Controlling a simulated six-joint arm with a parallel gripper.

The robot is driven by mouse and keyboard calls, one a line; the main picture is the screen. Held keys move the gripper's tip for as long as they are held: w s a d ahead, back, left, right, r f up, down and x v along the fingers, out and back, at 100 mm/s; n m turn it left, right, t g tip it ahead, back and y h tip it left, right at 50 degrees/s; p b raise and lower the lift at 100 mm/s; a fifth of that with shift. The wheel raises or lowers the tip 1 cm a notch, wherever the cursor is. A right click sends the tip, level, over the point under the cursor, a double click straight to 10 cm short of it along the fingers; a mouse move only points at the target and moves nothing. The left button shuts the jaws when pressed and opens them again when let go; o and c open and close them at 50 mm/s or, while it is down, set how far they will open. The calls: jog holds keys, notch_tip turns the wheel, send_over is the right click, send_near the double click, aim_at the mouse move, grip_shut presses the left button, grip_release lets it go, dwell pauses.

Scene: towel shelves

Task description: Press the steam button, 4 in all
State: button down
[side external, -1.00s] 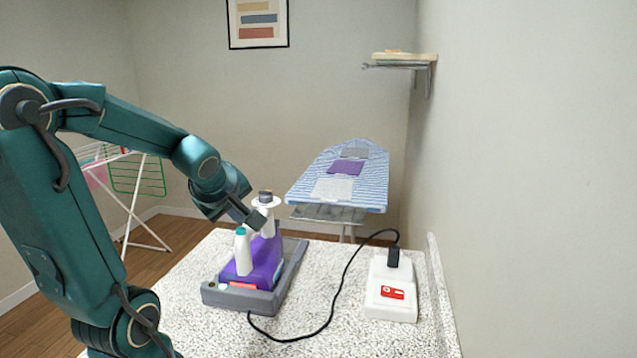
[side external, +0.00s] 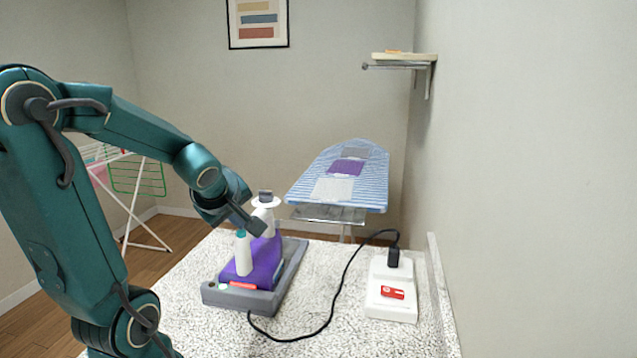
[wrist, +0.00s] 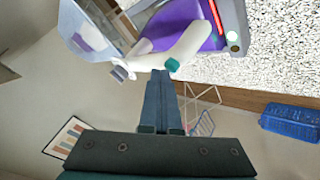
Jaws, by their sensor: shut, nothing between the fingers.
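A purple steam iron (side external: 262,262) with white upright parts rests on a grey base (side external: 290,275) on the speckled counter. A teal button (side external: 241,233) caps the nearer white handle post; it also shows in the wrist view (wrist: 172,65). My gripper (side external: 258,227) is shut and empty, just right of the teal cap in the side view and in front of the farther white post. In the wrist view my fingertips (wrist: 161,76) point at the white handle, close beside the teal button. Whether they touch it I cannot tell.
A black cord runs from the base to a white power block (side external: 392,308) with a red switch on the right. The counter's front is clear. Behind are an ironing board (side external: 310,195) with folded cloths, a wall shelf (side external: 400,57) and a drying rack (side external: 135,205).

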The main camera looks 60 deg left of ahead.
aim_at(241, 240)
jog(key=shift+r, duration=0.95)
notch_tip(241, 240, up, 5)
dwell(0.5)
dwell(0.5)
